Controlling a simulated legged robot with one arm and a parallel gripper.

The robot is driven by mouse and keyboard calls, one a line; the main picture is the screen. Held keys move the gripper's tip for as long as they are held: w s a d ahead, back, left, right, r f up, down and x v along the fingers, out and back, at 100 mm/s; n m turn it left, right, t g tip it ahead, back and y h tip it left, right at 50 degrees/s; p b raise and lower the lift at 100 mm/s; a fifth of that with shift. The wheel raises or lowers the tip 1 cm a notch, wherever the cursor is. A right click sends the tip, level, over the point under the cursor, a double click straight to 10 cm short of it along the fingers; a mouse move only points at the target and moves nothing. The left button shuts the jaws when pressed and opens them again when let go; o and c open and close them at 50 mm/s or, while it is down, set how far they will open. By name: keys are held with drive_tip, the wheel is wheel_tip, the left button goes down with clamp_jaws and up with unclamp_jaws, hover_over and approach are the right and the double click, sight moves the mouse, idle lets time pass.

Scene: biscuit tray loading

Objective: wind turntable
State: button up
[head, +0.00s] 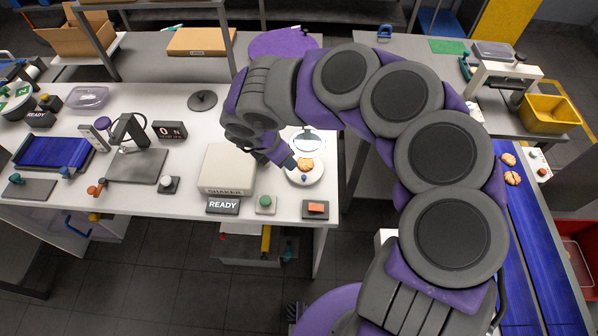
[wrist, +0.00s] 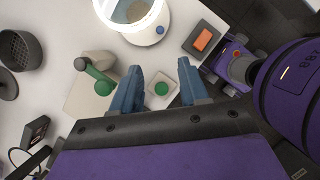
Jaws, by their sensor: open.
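The turntable (head: 318,177) is a white round unit on the right end of the white bench, with a biscuit (head: 305,163) on top and a small blue knob (head: 304,178) at its front. In the wrist view, a white round unit with a bright ring (wrist: 105,22) and a blue knob (wrist: 160,30) shows at the top, cut by the frame edge. My gripper (wrist: 159,80) is open and empty, its two blue fingers spread. In the head view my gripper (head: 284,160) hangs just left of the turntable; its fingertips are partly hard to make out.
The shaker box (head: 226,168) stands left of the turntable. In front are a READY sign (head: 223,206), a green button (head: 265,203) and an orange button (head: 317,208). A blue conveyor (head: 530,240) with biscuits runs at right. Bench space between stations is clear.

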sight(303, 176)
drive_tip(key=b+x, duration=0.1)
drive_tip(key=x, duration=0.7)
drive_tip(key=b+x, duration=0.1)
drive_tip(key=x, duration=0.8)
drive_tip(key=shift+w+d+r, duration=0.1)
drive_tip(key=shift+d+r, duration=0.05)
drive_tip(key=shift+d, duration=0.05)
drive_tip(key=shift+a+f, duration=0.1)
drive_tip(key=shift+f, duration=0.1)
drive_tip(key=shift+a, duration=0.1)
drive_tip(key=shift+a, duration=0.1)
drive_tip(key=shift+c, duration=0.3)
clamp_jaws()
